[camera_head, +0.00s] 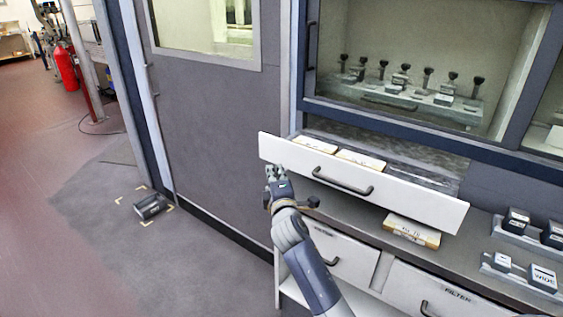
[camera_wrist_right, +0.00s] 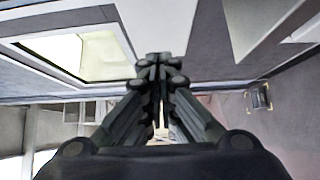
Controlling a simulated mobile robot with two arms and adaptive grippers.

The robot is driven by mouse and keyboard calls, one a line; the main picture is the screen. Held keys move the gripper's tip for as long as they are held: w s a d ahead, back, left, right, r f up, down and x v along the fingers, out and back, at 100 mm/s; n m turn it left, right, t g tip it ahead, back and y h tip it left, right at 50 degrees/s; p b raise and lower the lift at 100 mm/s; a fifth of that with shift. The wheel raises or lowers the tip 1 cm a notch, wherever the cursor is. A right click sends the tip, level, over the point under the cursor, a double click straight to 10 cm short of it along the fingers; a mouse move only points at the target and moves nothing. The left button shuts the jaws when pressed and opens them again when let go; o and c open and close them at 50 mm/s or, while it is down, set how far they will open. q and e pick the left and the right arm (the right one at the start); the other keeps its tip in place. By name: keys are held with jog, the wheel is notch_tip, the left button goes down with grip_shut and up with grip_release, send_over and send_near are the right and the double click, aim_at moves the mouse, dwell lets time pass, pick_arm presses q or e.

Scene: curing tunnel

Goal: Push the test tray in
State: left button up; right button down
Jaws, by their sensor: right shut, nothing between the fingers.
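The test tray (camera_head: 420,204) is a white-fronted drawer with a dark bar handle (camera_head: 342,183). It stands pulled out below the glass window of the tunnel, and labelled blocks (camera_head: 315,145) lie inside it. My right gripper (camera_head: 276,173) is shut and empty. In the head view it appears just in front of the left part of the tray front, left of the handle; I cannot tell whether it touches. In the right wrist view the closed fingers (camera_wrist_right: 158,62) show in the middle, with a pale panel close by. My left gripper is not in view.
A shelf below the tray holds a labelled block (camera_head: 412,231) and dark boxed devices (camera_head: 517,220) at right. Lower filter drawers (camera_head: 340,258) are shut. A dark box (camera_head: 148,206) lies on the floor at left inside corner marks. The floor at left is largely open.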

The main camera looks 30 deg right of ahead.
aim_at(280, 153)
jog(key=w+d, duration=0.1)
jog(key=d, duration=0.1)
jog(key=w+d+p, duration=0.1)
jog(key=w+d, duration=0.1)
jog(key=shift+w+d, duration=0.25)
jog(key=shift+d, duration=0.05)
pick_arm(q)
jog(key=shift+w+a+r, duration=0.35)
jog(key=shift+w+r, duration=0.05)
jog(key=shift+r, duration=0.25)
